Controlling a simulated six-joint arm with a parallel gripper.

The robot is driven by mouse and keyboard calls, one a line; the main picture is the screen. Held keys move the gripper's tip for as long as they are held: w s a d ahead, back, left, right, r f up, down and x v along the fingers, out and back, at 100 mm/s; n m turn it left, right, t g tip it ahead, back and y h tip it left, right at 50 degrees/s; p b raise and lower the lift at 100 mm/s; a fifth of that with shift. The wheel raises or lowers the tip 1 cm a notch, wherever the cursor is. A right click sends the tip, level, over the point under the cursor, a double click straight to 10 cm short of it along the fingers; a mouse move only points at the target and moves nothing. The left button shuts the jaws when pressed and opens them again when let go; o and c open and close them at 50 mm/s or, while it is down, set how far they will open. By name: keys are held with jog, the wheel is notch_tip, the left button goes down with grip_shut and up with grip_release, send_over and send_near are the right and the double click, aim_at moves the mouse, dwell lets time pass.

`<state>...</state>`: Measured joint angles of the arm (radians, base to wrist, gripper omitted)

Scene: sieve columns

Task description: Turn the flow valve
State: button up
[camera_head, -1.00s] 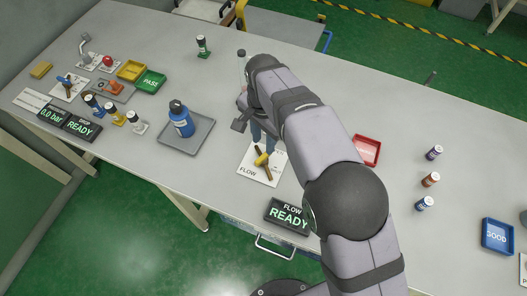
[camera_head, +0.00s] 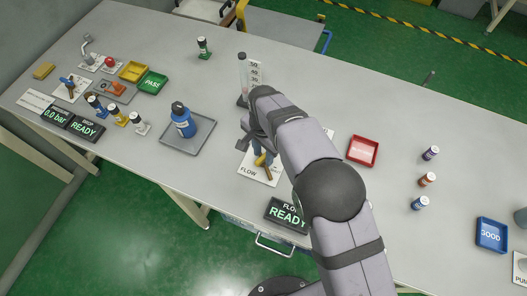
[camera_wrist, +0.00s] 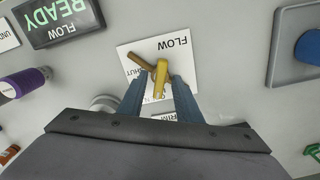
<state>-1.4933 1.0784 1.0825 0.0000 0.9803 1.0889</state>
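The flow valve has a yellow handle (camera_wrist: 160,80) and a brown bar (camera_wrist: 142,60). It stands on a white card (camera_wrist: 186,53) marked FLOW. In the head view the card (camera_head: 254,172) lies at mid-table, and the valve's brown bar (camera_head: 267,172) shows below my gripper (camera_head: 262,155), which covers much of the valve. In the wrist view my gripper (camera_wrist: 158,86) is open, with one blue finger on each side of the yellow handle. I cannot tell whether either finger touches it.
A FLOW READY display (camera_head: 286,215) sits at the table's front edge. A blue bottle (camera_head: 183,122) stands on a grey tray (camera_head: 202,140) to the left. A clear graduated cylinder (camera_head: 243,73) stands behind my gripper. A red tray (camera_head: 363,151) lies to the right.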

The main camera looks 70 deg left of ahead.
aim_at(263, 157)
grip_shut()
jog(key=shift+n+b, duration=0.55)
jog(key=shift+n, duration=1.75)
grip_release()
jog(key=shift+r+b, duration=1.25)
jog(key=shift+r, duration=2.5)
